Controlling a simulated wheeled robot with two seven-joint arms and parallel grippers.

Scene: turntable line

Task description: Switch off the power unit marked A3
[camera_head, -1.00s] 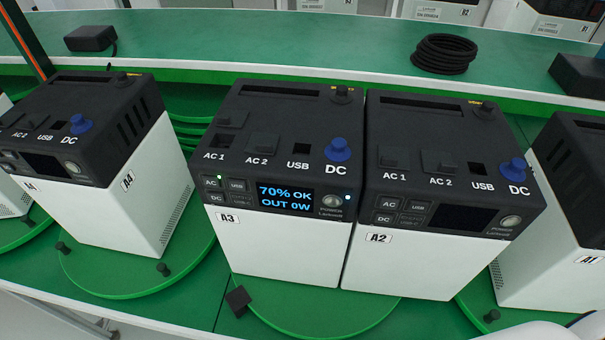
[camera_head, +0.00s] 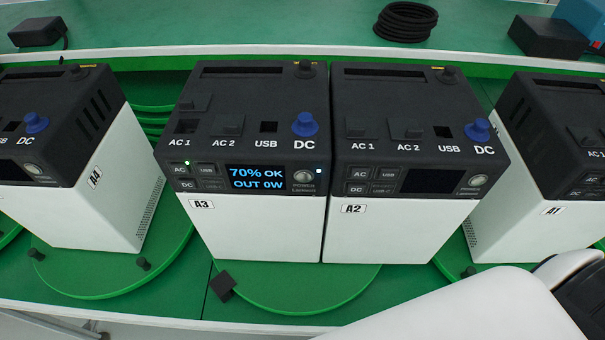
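The power unit marked A3 (camera_head: 255,232) stands upright in the middle of the camera_head view, white below with a black top. Its screen (camera_head: 257,178) is lit and reads "70% OK" and "OUT 0W". Its round POWER button (camera_head: 303,176) is right of the screen, with a small light beside it lit. A white arm of mine comes in at the lower right, in front of the units. No fingertips of either gripper can be made out.
Unit A2 (camera_head: 390,230), its screen dark, stands close against A3's right side. Unit A4 (camera_head: 85,215) is at left and A1 (camera_head: 545,225) at right. A coiled black cable (camera_head: 405,22) and black boxes lie on the green shelf behind. A small black block (camera_head: 222,285) lies before A3.

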